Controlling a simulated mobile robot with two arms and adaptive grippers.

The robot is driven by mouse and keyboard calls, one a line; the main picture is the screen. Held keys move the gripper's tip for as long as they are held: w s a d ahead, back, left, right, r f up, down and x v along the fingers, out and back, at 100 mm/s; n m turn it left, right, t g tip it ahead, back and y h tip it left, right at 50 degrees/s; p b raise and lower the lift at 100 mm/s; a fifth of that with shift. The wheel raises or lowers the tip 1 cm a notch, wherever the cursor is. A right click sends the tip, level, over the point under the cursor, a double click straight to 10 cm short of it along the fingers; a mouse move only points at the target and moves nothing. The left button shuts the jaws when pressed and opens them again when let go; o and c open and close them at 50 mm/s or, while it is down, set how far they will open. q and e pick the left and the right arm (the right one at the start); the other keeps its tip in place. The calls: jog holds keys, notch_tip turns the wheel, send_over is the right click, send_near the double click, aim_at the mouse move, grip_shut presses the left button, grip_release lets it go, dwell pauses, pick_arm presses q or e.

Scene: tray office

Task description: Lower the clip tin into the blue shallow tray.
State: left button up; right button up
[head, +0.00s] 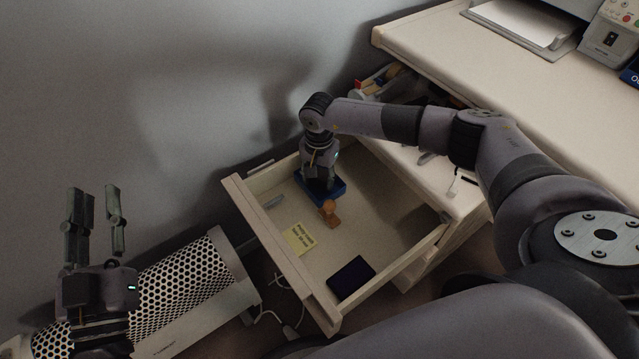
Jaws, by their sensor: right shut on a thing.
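The blue shallow tray (338,191) lies inside the open drawer, toward its far left corner. My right gripper (320,186) reaches down over the tray, its fingers at or just above it. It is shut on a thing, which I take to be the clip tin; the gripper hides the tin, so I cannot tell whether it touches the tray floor. My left gripper (94,192) is at the far left, fingers up and apart, empty and away from the drawer.
The drawer (275,265) also holds a wooden stamp (329,213) close to the tray, a yellow note (298,239) and a dark flat item (351,278). Its walls surround my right gripper. A perforated white unit (185,285) stands left of it. The desk (470,65) is at right.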

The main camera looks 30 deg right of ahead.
pick_arm(q)
jog(key=shift+s+r+t+h+b, duration=0.15)
jog(key=shift+s+r+t+h, duration=0.15)
jog(key=shift+r, duration=0.35)
jog(key=shift+s+r+t+h+b, duration=0.15)
jog(key=shift+r+t, duration=0.25)
jog(key=shift+r, duration=0.2)
pick_arm(e)
jog(key=shift+f, duration=0.35)
jog(key=o, duration=1.3)
jog(key=shift+c, duration=0.2)
pick_arm(q)
jog(key=shift+f, duration=0.1)
